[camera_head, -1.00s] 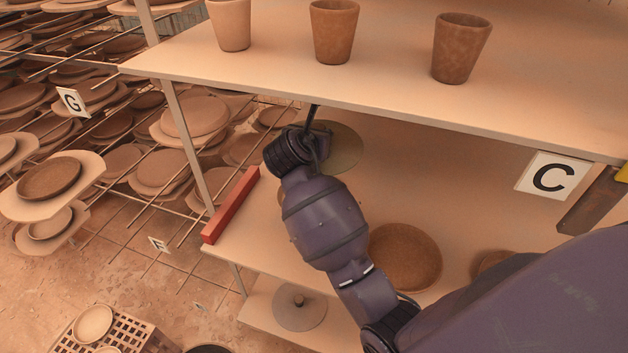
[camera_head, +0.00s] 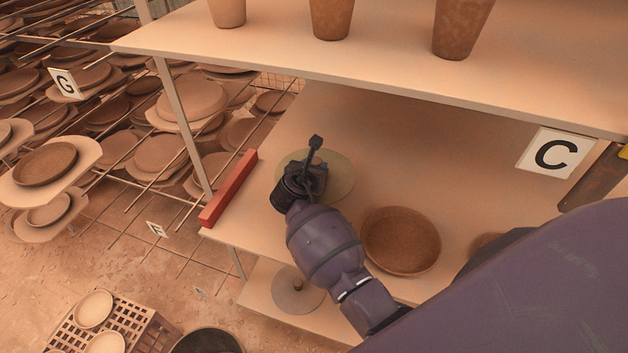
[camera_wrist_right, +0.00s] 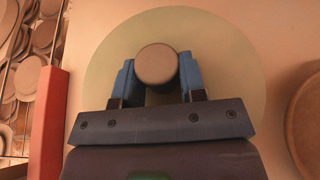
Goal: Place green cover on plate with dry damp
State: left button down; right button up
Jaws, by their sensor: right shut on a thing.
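The green cover (camera_head: 338,172) is a flat, round, olive-green disc over the lower shelf, just right of the red bar. In the right wrist view, the cover (camera_wrist_right: 215,50) fills the space beyond my right gripper (camera_wrist_right: 157,70). The gripper's blue fingers are shut on both sides of the cover's round brown knob (camera_wrist_right: 157,63). In the head view, my right gripper (camera_head: 312,172) is above the cover and partly hides it. I cannot tell what lies beneath the cover. A brown round plate (camera_head: 400,242) sits uncovered to its right. My left gripper is not in view.
The red bar (camera_head: 229,190) lies along the shelf's left end. The upper shelf (camera_head: 390,75) holds brown cups overhead. A label C (camera_head: 556,155) hangs at right. A rack of plates (camera_head: 150,150) stands left; a disc with a knob (camera_head: 297,297) lies on the shelf below.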

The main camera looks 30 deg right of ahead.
jog(key=shift+f+b, duration=0.35)
jog(key=shift+f, duration=1.8)
jog(key=shift+f, duration=0.1)
jog(key=o, duration=1)
